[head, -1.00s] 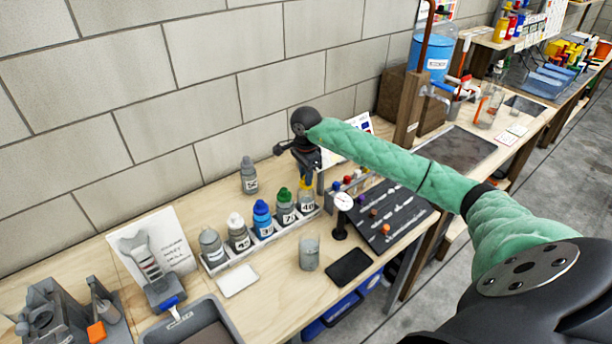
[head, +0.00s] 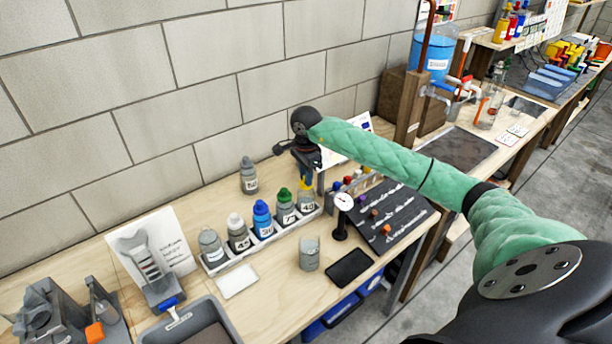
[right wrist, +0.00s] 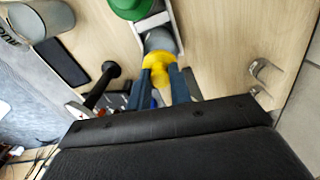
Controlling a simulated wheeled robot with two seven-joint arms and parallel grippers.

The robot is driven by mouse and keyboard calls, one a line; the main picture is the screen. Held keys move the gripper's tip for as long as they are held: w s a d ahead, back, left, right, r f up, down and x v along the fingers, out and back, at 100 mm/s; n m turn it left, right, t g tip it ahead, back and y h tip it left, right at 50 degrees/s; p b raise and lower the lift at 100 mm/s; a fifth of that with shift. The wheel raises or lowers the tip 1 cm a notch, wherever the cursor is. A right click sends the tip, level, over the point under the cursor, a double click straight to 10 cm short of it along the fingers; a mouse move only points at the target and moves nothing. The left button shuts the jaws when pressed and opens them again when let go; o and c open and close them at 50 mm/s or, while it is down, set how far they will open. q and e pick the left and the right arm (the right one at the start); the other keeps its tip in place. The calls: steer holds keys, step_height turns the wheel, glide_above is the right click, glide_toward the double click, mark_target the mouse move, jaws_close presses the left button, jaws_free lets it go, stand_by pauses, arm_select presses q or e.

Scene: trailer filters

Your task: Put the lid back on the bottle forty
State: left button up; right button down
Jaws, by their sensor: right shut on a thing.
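The bottle marked 40 (head: 307,204) stands at the right end of the white rack, a grey bottle with its top under my right gripper. A yellow lid (head: 305,184) is at its mouth; in the right wrist view the yellow lid (right wrist: 157,66) sits between my fingertips, over the grey bottle (right wrist: 160,42). My right gripper (right wrist: 159,78) is shut on the lid and points down at the bottle. Whether the lid is fully seated, I cannot tell. My left gripper is not in view.
The rack (head: 217,266) also holds a green-capped bottle (head: 285,208), a blue-capped one (head: 262,218) and others to the left. A small dial on a stand (head: 342,204) and a glass beaker (head: 309,254) stand close by. A grey bottle (head: 248,176) stands behind.

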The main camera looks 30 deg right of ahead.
steer(key=b, duration=0.2)
steer(key=shift+f+b, duration=0.2)
steer(key=shift+b, duration=0.15)
stand_by(2.4)
steer(key=c, duration=0.7)
jaws_free()
steer(key=shift+r, duration=0.1)
steer(key=shift+r+p, duration=0.65)
steer(key=shift+r, duration=2.8)
jaws_close()
